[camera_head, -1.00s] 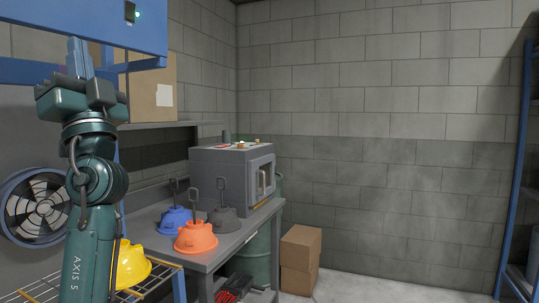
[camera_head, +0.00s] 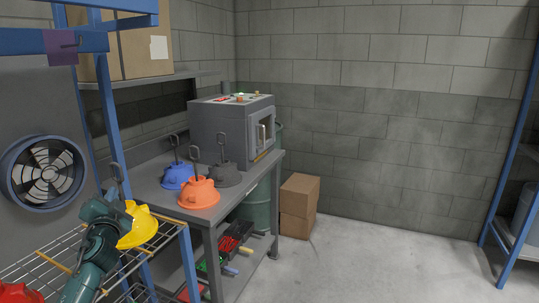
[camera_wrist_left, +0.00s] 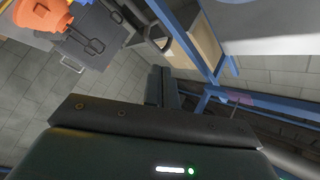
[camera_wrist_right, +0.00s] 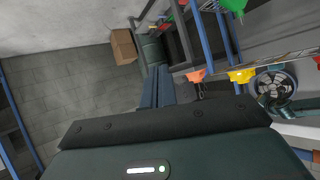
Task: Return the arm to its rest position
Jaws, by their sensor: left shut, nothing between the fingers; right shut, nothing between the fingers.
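My left gripper (camera_wrist_left: 162,86) has its fingers together with nothing between them in the left wrist view. In the head view my left arm is low at the left, in front of the wire rack, partly covering the yellow hood (camera_head: 137,226); its fingertips cannot be made out there. My right gripper (camera_wrist_right: 157,86) is also shut and empty in the right wrist view, and out of the head view. An orange hood (camera_head: 199,195), a blue hood (camera_head: 176,178) and a dark grey hood (camera_head: 224,176) stand on the grey bench (camera_head: 238,199), handles up.
A blue frame (camera_head: 105,120) with a purple-marked hook (camera_head: 61,47) rises at the left. A wire rack (camera_head: 40,264) holds a red hood (camera_head: 16,293). A grey oven (camera_head: 225,128) stands on the bench. Cardboard boxes (camera_head: 299,205) stand beyond. The floor at right is clear.

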